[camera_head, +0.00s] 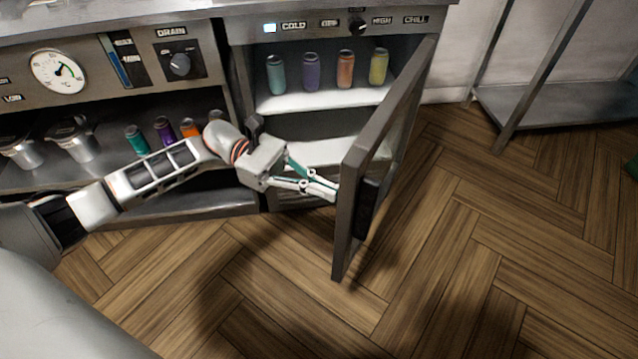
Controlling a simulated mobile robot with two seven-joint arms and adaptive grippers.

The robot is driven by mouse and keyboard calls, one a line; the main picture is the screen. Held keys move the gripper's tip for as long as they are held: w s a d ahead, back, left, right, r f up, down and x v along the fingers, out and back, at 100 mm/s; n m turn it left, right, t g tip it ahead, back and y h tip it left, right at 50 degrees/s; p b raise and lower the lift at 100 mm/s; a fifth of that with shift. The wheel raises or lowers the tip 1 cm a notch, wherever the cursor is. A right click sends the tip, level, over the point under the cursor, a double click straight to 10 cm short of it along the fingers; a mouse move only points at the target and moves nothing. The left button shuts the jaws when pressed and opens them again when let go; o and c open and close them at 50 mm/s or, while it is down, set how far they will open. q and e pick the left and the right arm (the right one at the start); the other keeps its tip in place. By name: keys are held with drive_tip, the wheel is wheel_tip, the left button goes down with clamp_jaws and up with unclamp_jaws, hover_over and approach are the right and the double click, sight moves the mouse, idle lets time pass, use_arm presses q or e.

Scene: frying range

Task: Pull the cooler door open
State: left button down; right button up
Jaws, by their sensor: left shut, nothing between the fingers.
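The cooler door (357,173) is a dark-framed panel with glass, hinged at its right side. It stands wide open, swung out toward me over the floor. The cooler (240,85) behind it shows a white upper shelf (300,101) with several cans, and a lower shelf that looks empty. My left gripper (335,190) is shut and empty. It is in front of the cooler opening, with its fingertips at or very near the inner face of the door. I cannot tell whether they touch. My right gripper is not in view.
To the left is a counter unit with a round gauge (59,71) and a drain knob (180,64). Its shelf holds metal cups (70,139) and several cans. A metal rack (560,105) stands at the right. The wooden floor (500,240) is clear in front and to the right.

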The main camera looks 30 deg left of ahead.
use_arm(q)
drive_tip(key=w+d+n+t+y+p, duration=0.1)
drive_tip(key=w+d+n+t, duration=0.1)
drive_tip(key=d, duration=1)
drive_tip(key=w+d+n+t+y+p, duration=0.1)
drive_tip(key=d+t, duration=0.4)
drive_tip(key=d, duration=0.7)
drive_tip(key=w+d+n+t+y+p, duration=0.1)
drive_tip(key=w+d+n+t+p, duration=0.2)
drive_tip(key=d, duration=1)
drive_tip(key=shift+w+n+t, duration=0.4)
drive_tip(key=shift+w+n, duration=0.2)
drive_tip(key=shift+w, duration=0.2)
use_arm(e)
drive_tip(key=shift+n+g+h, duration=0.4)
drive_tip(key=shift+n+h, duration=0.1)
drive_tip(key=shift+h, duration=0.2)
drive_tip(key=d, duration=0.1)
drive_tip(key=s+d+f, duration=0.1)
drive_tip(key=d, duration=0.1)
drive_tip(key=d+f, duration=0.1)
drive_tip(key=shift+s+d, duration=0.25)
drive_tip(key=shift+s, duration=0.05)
use_arm(q)
drive_tip(key=shift+a, duration=0.1)
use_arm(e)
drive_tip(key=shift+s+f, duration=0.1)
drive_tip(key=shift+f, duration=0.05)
